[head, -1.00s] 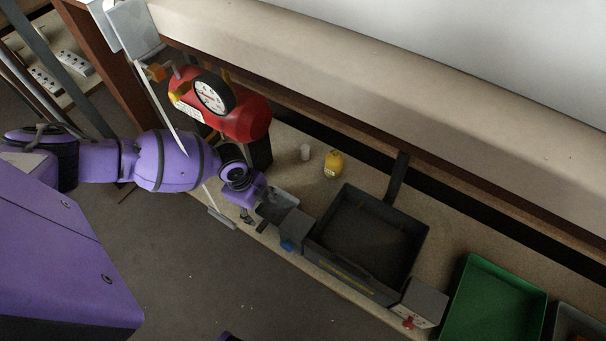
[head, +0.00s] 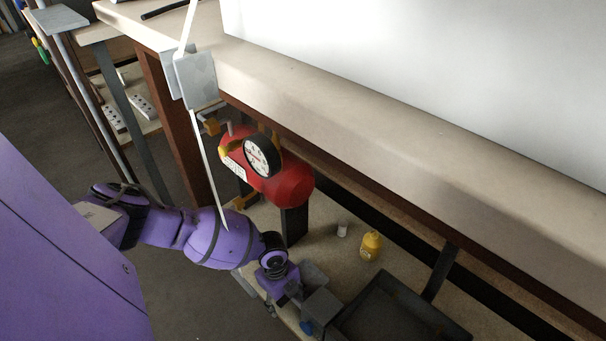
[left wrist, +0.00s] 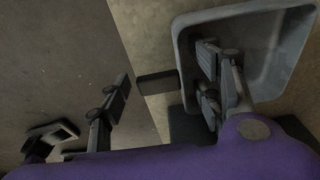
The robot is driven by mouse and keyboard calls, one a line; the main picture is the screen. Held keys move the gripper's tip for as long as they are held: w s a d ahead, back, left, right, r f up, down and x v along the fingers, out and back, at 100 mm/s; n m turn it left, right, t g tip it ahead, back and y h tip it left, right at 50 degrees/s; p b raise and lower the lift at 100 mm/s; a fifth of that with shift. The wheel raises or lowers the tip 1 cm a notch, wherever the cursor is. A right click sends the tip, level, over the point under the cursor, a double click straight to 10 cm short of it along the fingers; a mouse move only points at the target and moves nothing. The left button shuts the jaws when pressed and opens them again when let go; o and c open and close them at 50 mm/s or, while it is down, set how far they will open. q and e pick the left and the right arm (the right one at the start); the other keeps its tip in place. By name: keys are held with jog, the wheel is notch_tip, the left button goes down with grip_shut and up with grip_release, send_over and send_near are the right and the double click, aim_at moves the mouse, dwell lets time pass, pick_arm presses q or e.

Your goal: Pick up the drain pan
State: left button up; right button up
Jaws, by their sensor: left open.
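The drain pan, a small grey tray (head: 314,272), sits on the lower shelf near its front edge, partly hidden by my left gripper in the head view. In the left wrist view the pan (left wrist: 270,50) is at the upper right, with a dark tab (left wrist: 158,85) beside its left rim. My left gripper (head: 281,296) is open at the pan. In the left wrist view its fingers (left wrist: 165,82) stand apart on either side of the tab, the right one over the pan's inside. Contact cannot be told. My right gripper is not in view.
A red tank with a gauge (head: 268,168) stands behind my left wrist. A white cup (head: 342,229) and a yellow bottle (head: 370,246) stand farther back. A grey block (head: 322,306) and large dark tray (head: 390,315) are close on the right. The upper bench (head: 400,150) overhangs.

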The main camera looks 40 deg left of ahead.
pick_arm(q)
jog(key=shift+r, duration=0.1)
jog(key=c, duration=1.4)
